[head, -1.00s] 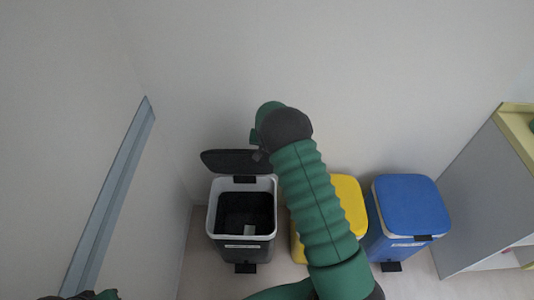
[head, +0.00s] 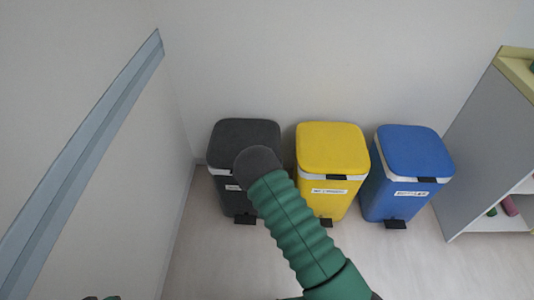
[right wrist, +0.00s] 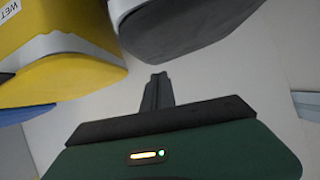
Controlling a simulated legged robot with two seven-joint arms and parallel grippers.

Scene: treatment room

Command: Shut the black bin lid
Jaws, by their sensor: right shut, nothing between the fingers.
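The black bin (head: 238,203) stands on the floor at the left of a row of bins in the head view. Its dark grey lid (head: 240,131) lies flat over the top, down on the rim. My right arm crosses in front of the bin's right side and hides part of it. My right gripper is hidden in the head view behind the arm's round dark end. In the right wrist view my right gripper (right wrist: 157,90) is shut and empty, with the black bin's lid (right wrist: 190,28) near its fingertips; a gap shows between them. My left gripper is not in view.
A yellow bin (head: 331,147) and a blue bin (head: 414,150) stand to the right, both lids down. A grey shelf unit (head: 490,150) is at the far right. A blue-grey rail (head: 85,165) runs along the left wall. The floor in front is clear.

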